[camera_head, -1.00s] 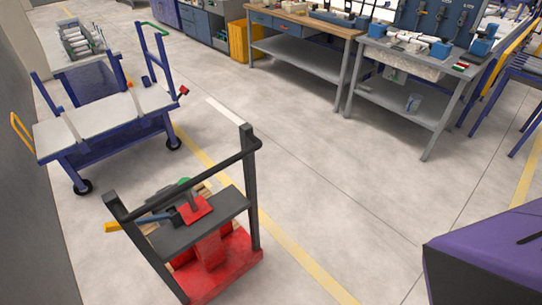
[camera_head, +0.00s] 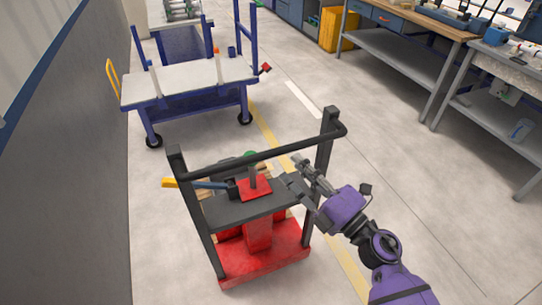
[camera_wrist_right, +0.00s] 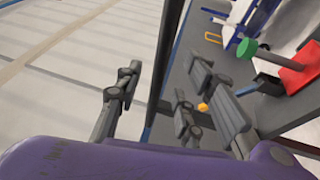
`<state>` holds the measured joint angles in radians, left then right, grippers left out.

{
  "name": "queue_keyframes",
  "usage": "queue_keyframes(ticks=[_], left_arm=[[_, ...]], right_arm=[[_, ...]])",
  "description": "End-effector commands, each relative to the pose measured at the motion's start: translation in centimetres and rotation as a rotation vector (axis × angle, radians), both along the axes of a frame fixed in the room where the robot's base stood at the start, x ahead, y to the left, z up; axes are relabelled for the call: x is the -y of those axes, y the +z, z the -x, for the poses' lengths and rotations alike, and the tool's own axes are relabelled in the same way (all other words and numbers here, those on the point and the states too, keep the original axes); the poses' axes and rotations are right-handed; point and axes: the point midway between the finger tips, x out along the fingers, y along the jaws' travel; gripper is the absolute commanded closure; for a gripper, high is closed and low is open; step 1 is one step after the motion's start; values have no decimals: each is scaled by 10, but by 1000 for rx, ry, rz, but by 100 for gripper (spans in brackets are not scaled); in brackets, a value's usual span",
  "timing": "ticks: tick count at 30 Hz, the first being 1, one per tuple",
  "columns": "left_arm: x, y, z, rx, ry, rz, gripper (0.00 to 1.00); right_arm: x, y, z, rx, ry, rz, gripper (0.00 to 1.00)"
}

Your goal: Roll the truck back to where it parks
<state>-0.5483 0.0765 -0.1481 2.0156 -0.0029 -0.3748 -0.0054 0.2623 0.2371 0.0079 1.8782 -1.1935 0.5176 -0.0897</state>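The truck has a red base (camera_head: 262,262), a black upright frame and a black top handle bar (camera_head: 262,150). A black shelf on it carries a red block with a green knob, which also shows in the right wrist view (camera_wrist_right: 247,48). My right gripper (camera_head: 301,176) is beside the truck's right upright post (camera_head: 322,150). In the right wrist view its fingers (camera_wrist_right: 162,85) are spread apart and a dark post (camera_wrist_right: 168,60) shows between them. I cannot tell whether they touch it. My left gripper is in no view.
A blue trolley (camera_head: 190,86) with a pale top stands behind the truck. A grey wall (camera_head: 75,170) runs along the left. Workbenches (camera_head: 400,60) stand at the back right. Yellow floor tape (camera_head: 262,125) passes behind the truck. The floor at right is largely clear.

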Motion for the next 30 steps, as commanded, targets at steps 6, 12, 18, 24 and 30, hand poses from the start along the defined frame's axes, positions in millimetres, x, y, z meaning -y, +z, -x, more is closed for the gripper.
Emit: queue_keyframes(ticks=[6, 12, 18, 24, 30], left_arm=[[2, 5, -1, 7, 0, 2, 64], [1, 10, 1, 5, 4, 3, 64], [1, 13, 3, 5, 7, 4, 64], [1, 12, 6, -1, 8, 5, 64], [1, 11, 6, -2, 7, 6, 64]], right_arm=[[-21, 0, 2, 28, 61, 60, 64], [-42, 8, -22, 29, 60, 56, 64], [-59, 11, -41, 27, 59, 56, 64], [-65, 11, -47, 25, 59, 57, 64], [-65, 11, -47, 24, 58, 56, 64]])
